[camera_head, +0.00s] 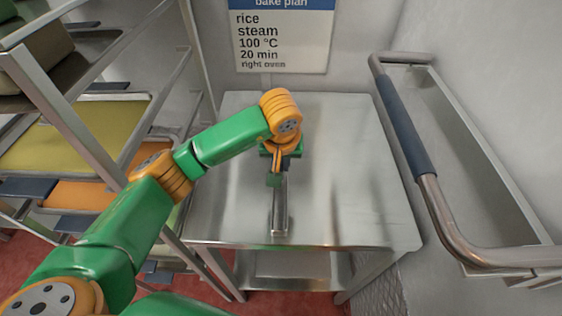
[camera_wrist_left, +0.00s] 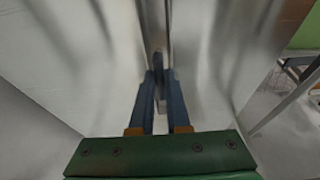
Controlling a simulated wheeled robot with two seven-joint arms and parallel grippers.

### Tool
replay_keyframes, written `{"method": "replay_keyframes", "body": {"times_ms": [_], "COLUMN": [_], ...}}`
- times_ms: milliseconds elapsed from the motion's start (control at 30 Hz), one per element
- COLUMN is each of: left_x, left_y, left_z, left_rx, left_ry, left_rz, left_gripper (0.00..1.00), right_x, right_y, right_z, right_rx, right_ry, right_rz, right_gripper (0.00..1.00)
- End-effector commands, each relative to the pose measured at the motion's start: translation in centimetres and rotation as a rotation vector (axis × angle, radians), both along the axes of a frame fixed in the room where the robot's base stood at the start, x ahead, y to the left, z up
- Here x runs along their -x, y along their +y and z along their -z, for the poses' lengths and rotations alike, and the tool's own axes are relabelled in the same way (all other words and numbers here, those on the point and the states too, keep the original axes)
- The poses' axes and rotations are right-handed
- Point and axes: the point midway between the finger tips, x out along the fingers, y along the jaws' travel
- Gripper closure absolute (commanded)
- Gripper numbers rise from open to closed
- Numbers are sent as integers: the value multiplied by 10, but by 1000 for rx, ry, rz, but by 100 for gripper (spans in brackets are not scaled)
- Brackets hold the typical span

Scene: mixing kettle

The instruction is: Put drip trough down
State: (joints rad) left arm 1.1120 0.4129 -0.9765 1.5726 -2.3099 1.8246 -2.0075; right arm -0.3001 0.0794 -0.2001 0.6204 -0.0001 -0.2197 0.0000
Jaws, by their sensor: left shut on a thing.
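The drip trough (camera_head: 280,212) is a narrow steel channel over the steel table (camera_head: 345,190), its near end close to the table's front edge. I cannot tell whether it touches the table top. My left gripper (camera_head: 274,180) is above the table, pointing down, shut on the trough. In the left wrist view the two dark fingers (camera_wrist_left: 161,75) close on the trough (camera_wrist_left: 155,22), which runs away from them. The fingers and wrist hide the trough's far part in the head view. My right gripper is out of view.
A rack with trays (camera_head: 70,150) stands left of the table. A cart or frame with a steel handle and dark grip (camera_head: 405,130) stands on the right. A bake plan sign (camera_head: 283,38) hangs on the wall behind. The table top is otherwise clear.

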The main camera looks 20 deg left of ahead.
Motion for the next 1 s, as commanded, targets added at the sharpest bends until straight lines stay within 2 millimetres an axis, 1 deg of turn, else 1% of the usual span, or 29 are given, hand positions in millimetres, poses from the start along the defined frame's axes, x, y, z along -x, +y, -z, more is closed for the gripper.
{"method": "replay_keyframes", "body": {"times_ms": [33,67,100,133,367,467,500,567,733,800,900,1000], "left_x": [0,0,0,0,0,0,1,3,16,21,27,32], "left_y": [0,0,0,0,0,0,-1,-2,-5,-6,-8,-10], "left_z": [2,1,1,1,0,-6,-7,-17,-60,-84,-103,-114], "left_rx": [0,0,0,0,0,0,0,1,-1,-2,-1,0], "left_ry": [0,0,0,0,0,0,-2,-6,-8,-10,-7,-4], "left_rz": [0,0,0,0,0,0,0,2,3,1,0,0], "left_gripper": [80,72,61,56,56,56,56,56,56,56,56,56], "right_x": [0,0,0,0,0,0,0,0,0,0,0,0], "right_y": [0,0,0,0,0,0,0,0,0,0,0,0], "right_z": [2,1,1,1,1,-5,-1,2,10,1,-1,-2], "right_rx": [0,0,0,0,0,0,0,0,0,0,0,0], "right_ry": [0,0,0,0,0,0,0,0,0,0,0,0], "right_rz": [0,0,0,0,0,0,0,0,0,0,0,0], "right_gripper": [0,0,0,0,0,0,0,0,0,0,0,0]}}
